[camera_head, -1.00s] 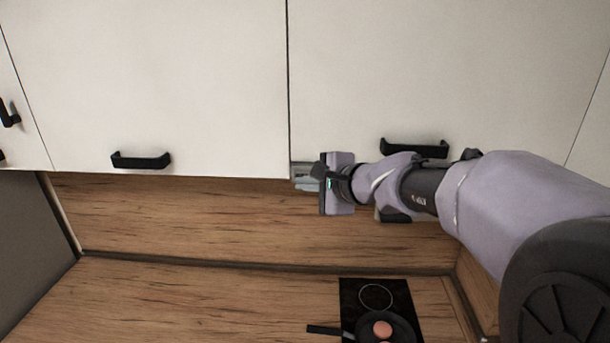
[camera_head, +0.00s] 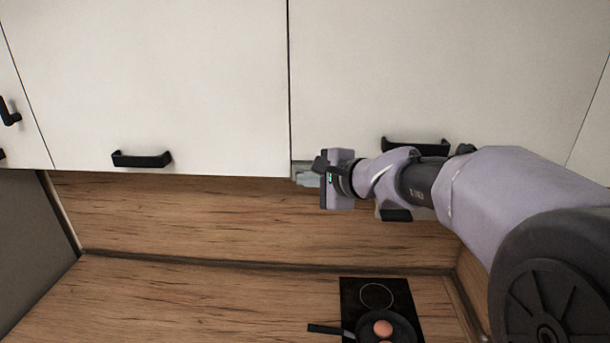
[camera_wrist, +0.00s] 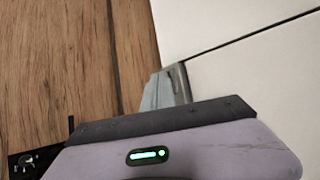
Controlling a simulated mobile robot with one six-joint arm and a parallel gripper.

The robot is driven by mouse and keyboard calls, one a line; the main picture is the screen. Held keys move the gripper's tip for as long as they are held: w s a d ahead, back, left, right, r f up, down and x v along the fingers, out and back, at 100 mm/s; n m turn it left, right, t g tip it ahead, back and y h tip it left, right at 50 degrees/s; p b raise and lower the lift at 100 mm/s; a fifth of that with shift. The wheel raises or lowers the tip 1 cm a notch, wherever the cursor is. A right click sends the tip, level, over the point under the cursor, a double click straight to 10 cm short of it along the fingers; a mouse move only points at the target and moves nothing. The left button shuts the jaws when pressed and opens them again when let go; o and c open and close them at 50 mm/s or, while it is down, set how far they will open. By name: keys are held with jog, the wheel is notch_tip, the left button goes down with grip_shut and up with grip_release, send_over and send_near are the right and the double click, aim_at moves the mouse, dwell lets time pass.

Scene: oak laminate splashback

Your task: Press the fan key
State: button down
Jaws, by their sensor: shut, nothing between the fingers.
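A grey range hood (camera_head: 306,174) shows as a small strip under the white wall cabinet, just left of my gripper (camera_head: 320,165). In the wrist view, the hood (camera_wrist: 166,90) is a grey piece beside the cabinet edge, beyond the dark front of my gripper. My gripper is shut and empty, close to the hood's edge; whether it touches the hood cannot be told. The fan key cannot be made out in either view. My gripper and arm cover much of the hood.
White cabinet doors (camera_head: 150,80) with black handles (camera_head: 141,159) hang above the oak splashback (camera_head: 200,220). Below, a black hob (camera_head: 375,295) carries a dark pan (camera_head: 403,329) with round, egg-like items. The counter left of the hob is clear.

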jog(key=shift+s, duration=0.1)
jog(key=shift+s+b, duration=0.4)
jog(key=shift+s, duration=0.15)
jog(key=s+b, duration=0.2)
jog(key=s, duration=0.4)
jog(key=shift+a, duration=0.15)
